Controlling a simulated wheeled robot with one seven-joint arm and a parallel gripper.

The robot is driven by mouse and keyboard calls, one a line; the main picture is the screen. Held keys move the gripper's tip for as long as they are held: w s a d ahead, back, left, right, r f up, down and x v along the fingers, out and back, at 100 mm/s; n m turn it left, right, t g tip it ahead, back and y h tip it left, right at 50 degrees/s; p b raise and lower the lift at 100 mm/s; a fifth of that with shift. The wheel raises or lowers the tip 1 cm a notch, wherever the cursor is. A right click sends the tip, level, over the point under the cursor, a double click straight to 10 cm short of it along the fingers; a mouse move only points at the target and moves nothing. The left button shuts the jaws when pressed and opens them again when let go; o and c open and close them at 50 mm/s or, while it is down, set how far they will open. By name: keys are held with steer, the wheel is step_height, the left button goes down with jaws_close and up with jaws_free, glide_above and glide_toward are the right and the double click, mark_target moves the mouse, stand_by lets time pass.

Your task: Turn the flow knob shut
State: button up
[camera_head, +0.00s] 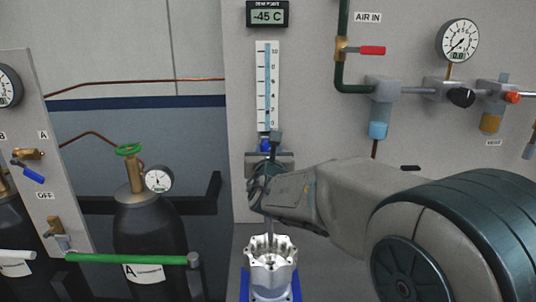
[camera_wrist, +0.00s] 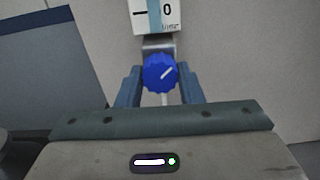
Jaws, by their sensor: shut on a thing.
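The blue flow knob (camera_wrist: 160,73) sits below the flow tube's scale in the wrist view, with a white pointer line slanting up to the right. In the head view the knob (camera_head: 265,146) shows only partly, behind my gripper. My gripper (camera_wrist: 159,80) has one finger on each side of the knob and is shut on it. In the head view my gripper (camera_head: 272,150) reaches up to the knob from below and the right. The flow tube (camera_head: 267,85) with its scale stands above the knob. I cannot make out its float reading.
A machined housing (camera_head: 271,255) stands below my gripper on a blue fixture. A dew point display (camera_head: 267,14) reads -45 C. A red-handled valve (camera_head: 371,50), a gauge (camera_head: 458,40) and a black knob (camera_head: 461,97) are on the right. A gas cylinder (camera_head: 147,235) stands left.

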steer(key=n, duration=0.4)
steer(key=shift+n, duration=2.6)
steer(key=o, duration=1)
steer(key=shift+c, duration=0.2)
steer(key=s, duration=1.4)
steer(key=shift+b, duration=0.4)
steer(key=shift+d, duration=0.1)
